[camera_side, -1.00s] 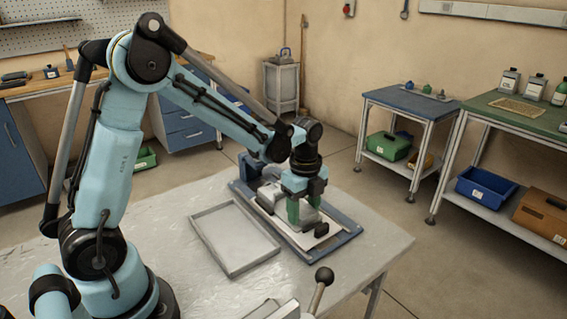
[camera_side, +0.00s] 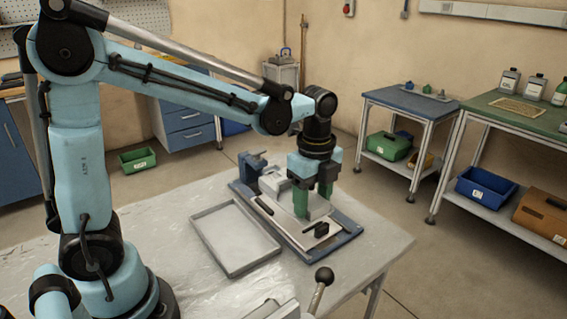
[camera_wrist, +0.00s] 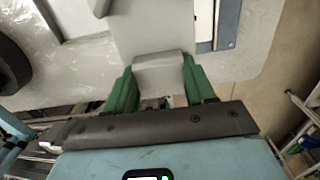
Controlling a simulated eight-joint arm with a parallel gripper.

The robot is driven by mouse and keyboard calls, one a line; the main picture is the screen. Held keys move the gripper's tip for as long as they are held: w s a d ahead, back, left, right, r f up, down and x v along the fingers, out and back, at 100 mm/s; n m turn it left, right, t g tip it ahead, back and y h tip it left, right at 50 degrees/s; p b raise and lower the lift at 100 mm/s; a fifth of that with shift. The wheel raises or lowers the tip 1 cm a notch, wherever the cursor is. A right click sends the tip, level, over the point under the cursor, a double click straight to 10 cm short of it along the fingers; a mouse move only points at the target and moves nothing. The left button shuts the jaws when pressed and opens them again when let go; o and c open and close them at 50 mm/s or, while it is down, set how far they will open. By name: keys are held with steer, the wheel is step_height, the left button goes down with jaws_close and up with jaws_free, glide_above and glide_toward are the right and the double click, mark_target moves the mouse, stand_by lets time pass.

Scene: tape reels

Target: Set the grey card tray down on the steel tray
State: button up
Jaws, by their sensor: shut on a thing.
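The grey card tray (camera_side: 317,207) is between the green fingers of my gripper (camera_side: 313,198), which is shut on it. It is above the blue-edged fixture, partly hidden by the fingers; any small gap below is hard to tell. In the wrist view the card tray (camera_wrist: 158,72) shows as a plain pale grey piece between both fingers (camera_wrist: 160,82). The steel tray (camera_side: 235,240) lies flat and empty on the table, left of my gripper and beside the fixture.
The fixture (camera_side: 349,235) has a pale plate, black clamps (camera_side: 322,230) and a grey block (camera_side: 271,182) at its back. A black-knobbed lever (camera_side: 323,277) stands at the table's front edge. The table (camera_side: 165,235) left of the steel tray is clear.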

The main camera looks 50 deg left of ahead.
steer(key=s+d+r, duration=0.1)
steer(key=s+d, duration=0.1)
steer(key=s, duration=0.6)
steer(key=s+d, duration=0.2)
steer(key=s, duration=0.6)
glide_above(246, 251)
step_height(246, 251, down, 7)
steer(key=shift+r, duration=0.2)
steer(key=shift+f, duration=2.2)
steer(key=o, duration=1.2)
steer(key=shift+c, duration=0.2)
